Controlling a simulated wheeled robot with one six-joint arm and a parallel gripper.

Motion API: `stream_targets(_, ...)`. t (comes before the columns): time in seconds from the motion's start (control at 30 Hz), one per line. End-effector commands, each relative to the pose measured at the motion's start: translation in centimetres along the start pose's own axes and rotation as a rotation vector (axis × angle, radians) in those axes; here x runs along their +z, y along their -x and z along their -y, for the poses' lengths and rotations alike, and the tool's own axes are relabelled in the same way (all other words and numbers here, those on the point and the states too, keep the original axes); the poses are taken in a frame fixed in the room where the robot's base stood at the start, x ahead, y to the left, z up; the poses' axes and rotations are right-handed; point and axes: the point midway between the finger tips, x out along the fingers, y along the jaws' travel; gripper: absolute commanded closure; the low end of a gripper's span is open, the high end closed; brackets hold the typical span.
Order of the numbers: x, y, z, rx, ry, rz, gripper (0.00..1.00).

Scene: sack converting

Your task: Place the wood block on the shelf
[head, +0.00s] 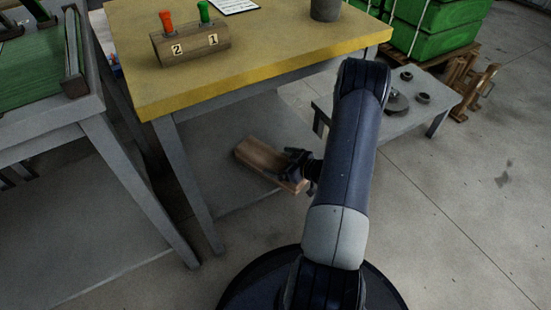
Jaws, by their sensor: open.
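The brown wood block (262,157) is low under the yellow-topped table, lying at a slant with its near end toward my arm. It appears to rest on the grey lower shelf (225,165) of that table, though any small gap beneath it cannot be told. My gripper (294,170) is at the block's near end, with its dark jaws open around or against it. Whether the fingers touch the wood cannot be told. My arm hides the area to the right of the gripper.
The yellow table top (270,50) overhangs the shelf, and a grey leg (187,180) stands left of the block. A wooden holder (190,44) with red and green handles sits on top. A low grey bench (425,118) stands right. Green crates (440,25) are behind; floor at right is clear.

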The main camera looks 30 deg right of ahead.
Motion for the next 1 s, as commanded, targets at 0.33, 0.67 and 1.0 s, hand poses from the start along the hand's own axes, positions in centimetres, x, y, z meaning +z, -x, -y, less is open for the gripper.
stream_targets(0.33,-0.2,7.2,-0.1,0.005,-0.003,0.001,0.0)
stream_targets(0.67,0.0,9.3,0.0,0.0,-0.001,0.0,0.0)
stream_targets(1.0,-0.2,9.2,-0.3,0.01,0.006,0.013,0.0)
